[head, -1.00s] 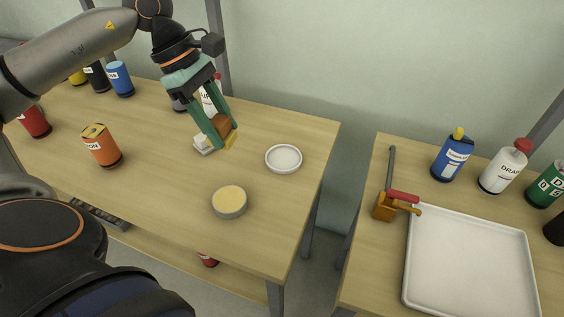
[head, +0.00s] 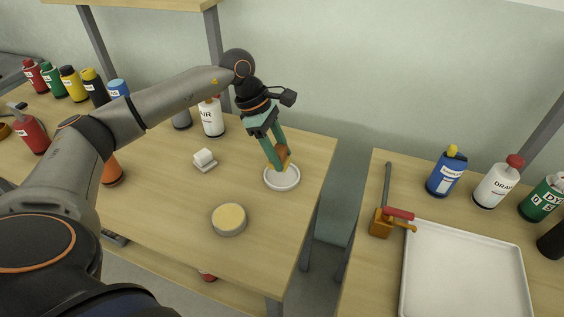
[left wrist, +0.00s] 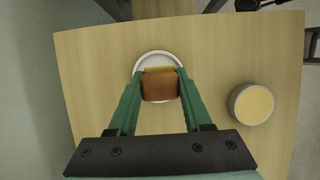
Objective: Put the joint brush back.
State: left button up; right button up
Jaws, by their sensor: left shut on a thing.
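The joint brush, a brown-orange block with a yellow edge (head: 284,153), is held in my left gripper (head: 279,157). In the left wrist view the brush (left wrist: 160,88) sits between the two green fingers, which are shut on it. A round white dish (head: 284,184) lies on the left table under the brush. In the left wrist view the dish's rim (left wrist: 156,54) shows around and behind the brush. I cannot tell whether the brush touches the dish. My right gripper is not in view.
A round tin with a cream top (head: 229,218) and a small white block on a base (head: 204,160) are nearby. A white bottle (head: 211,118) stands behind. A gap separates the right table, with its white tray (head: 462,270), orange clamp-like tool (head: 381,222) and several bottles.

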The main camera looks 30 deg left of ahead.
pick_arm(q)
jog(key=shift+w+d+f, duration=0.15)
jog(key=shift+w+f, duration=0.1)
jog(key=shift+f, duration=1.75)
jog(key=shift+f, duration=0.2)
jog(key=o, duration=1.2)
jog(key=v, duration=1.2)
jog(key=shift+w+r, duration=0.1)
jog(key=shift+r, duration=0.15)
